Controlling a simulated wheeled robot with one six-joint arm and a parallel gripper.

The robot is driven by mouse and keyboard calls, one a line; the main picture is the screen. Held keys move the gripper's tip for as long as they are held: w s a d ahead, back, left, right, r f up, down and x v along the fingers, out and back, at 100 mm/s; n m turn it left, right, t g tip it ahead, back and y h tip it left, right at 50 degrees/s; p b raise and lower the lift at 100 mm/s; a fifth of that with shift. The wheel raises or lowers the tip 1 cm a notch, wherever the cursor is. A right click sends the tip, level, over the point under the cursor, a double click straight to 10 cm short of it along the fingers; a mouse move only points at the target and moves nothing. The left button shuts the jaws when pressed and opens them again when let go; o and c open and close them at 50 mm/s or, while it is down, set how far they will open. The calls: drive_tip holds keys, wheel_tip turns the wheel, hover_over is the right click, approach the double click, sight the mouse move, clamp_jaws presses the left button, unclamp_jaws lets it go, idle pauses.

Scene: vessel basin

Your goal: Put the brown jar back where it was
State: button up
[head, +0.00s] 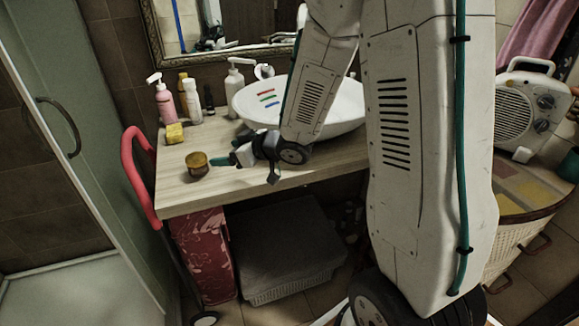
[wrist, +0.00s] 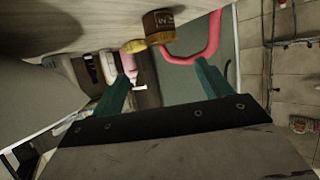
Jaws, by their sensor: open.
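The brown jar (head: 197,165) stands upright on the wooden counter (head: 205,199), near its front left part. In the wrist view the jar (wrist: 158,20) shows near the top edge, beyond the fingertips. My gripper (head: 228,160) is just to the right of the jar in the head view, low over the counter. Its teal fingers are spread apart in the wrist view (wrist: 162,74), with nothing held between them. The jar appears apart from the fingers.
A yellow block (head: 175,134) sits behind the jar. A pink pump bottle (head: 164,103), a white bottle (head: 193,103) and a white pump bottle (head: 235,88) stand farther back. The white basin (head: 340,112) is to the right. A red bar (head: 139,175) runs beside the counter's left edge.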

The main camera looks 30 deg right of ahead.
drive_tip(key=s+d+r+m+g+h, duration=0.3)
drive_tip(key=s+d+r+m+h, duration=0.1)
drive_tip(key=s+d+r+h, duration=0.45)
drive_tip(key=s+a+r+g, duration=0.1)
drive_tip(key=s+a+g, duration=0.1)
drive_tip(key=s, duration=0.6)
drive_tip(key=s+a+r+m+g+y, duration=0.1)
drive_tip(key=s+r+g, duration=0.1)
drive_tip(key=s, duration=0.7)
drive_tip(key=s+a+r+m+g, duration=0.1)
drive_tip(key=s+a+g, duration=0.1)
drive_tip(key=s, duration=0.6)
drive_tip(key=shift+s+a+r+g, duration=0.25)
drive_tip(key=shift+s+a+g, duration=0.1)
drive_tip(key=shift+g, duration=0.25)
drive_tip(key=shift+s+y, duration=0.15)
drive_tip(key=shift+y, duration=0.1)
